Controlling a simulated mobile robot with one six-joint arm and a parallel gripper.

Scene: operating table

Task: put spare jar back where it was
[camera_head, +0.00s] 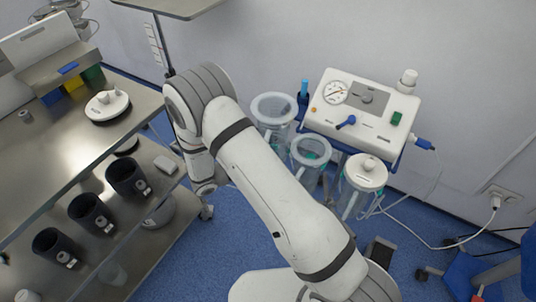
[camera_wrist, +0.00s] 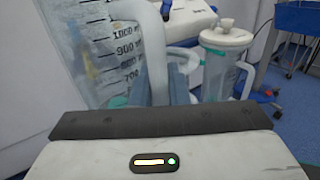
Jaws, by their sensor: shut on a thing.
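A clear jar (camera_wrist: 92,45) with black volume marks fills the left of the wrist view, close to my gripper (camera_wrist: 163,85). Its pale curved handle (camera_wrist: 152,45) runs down between my gripper's fingers, which are shut on it. The jar looks nearly upright; its base is hidden by the gripper body. In the head view it seems to be the left open-topped jar (camera_head: 273,106), beside the suction unit (camera_head: 358,108). My arm hides the gripper there.
Another open jar (camera_head: 311,151) and a lidded jar (camera_head: 366,172) stand in front of the unit; the lidded one also shows in the wrist view (camera_wrist: 227,38). A steel shelf trolley (camera_head: 60,150) with black cups is at left. A white cable hangs at right.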

